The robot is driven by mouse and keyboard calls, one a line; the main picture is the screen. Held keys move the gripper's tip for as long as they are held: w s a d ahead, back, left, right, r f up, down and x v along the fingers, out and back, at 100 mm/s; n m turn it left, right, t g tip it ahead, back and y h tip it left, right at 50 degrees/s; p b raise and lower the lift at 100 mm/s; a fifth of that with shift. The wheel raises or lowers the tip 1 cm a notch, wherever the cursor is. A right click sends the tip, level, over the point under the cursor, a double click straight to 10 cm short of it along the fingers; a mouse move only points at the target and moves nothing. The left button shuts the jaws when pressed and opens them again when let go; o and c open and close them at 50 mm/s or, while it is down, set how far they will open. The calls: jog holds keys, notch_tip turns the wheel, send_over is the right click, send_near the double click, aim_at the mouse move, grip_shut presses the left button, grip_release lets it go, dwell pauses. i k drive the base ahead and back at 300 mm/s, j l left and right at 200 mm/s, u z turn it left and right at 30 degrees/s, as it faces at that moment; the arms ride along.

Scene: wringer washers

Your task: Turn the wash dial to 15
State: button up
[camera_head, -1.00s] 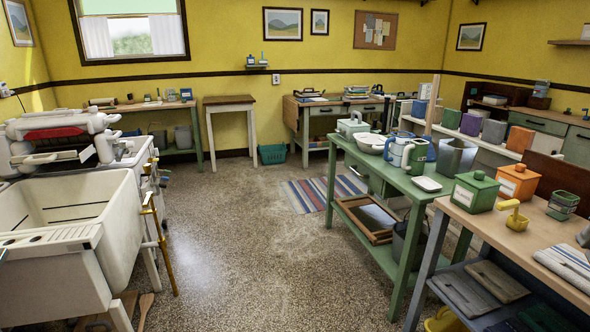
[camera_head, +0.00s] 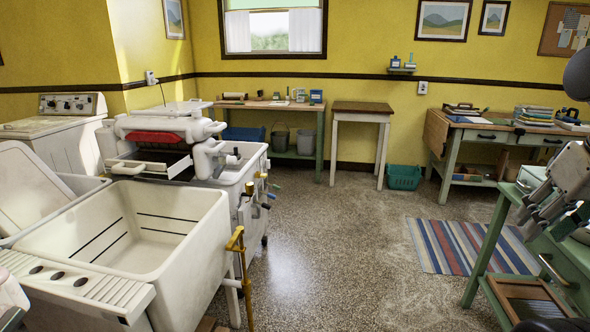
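A white machine (camera_head: 52,138) stands at the back left, with a raised panel of dark knobs (camera_head: 72,104). I cannot tell which knob is the wash dial, and no numbers can be read. A white wringer washer (camera_head: 240,172) stands right of it, with a red part and rollers on top and coloured handles on its right side. My gripper (camera_head: 535,208) is at the right edge, far from both machines, in front of the green table. Its fingers overlap in this view, so its opening cannot be judged.
A white double tub (camera_head: 170,285) fills the left foreground, with a brass tap-like fitting (camera_head: 236,240) at its right corner. The speckled floor (camera_head: 330,260) in the middle is clear. A striped rug (camera_head: 470,247) lies at right, near the green table (camera_head: 487,240).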

aim_at(267, 162)
jog(key=i+l+u, duration=0.1)
jog(key=i+u, duration=0.15)
jog(key=i, duration=0.25)
jog(key=i+l+u, duration=0.25)
jog(key=i, duration=0.25)
jog(key=i+l+u, duration=0.25)
jog(key=i, duration=0.2)
jog(key=i+l, duration=0.5)
jog(key=i+l+u, duration=0.2)
jog(key=u, duration=0.15)
jog(key=i+l+u, duration=0.15)
jog(key=l+u, duration=0.15)
jog(key=i+l+u, duration=0.15)
jog(key=l+u, duration=0.2)
jog(key=i+j+u, duration=0.3)
jog(key=i, duration=0.15)
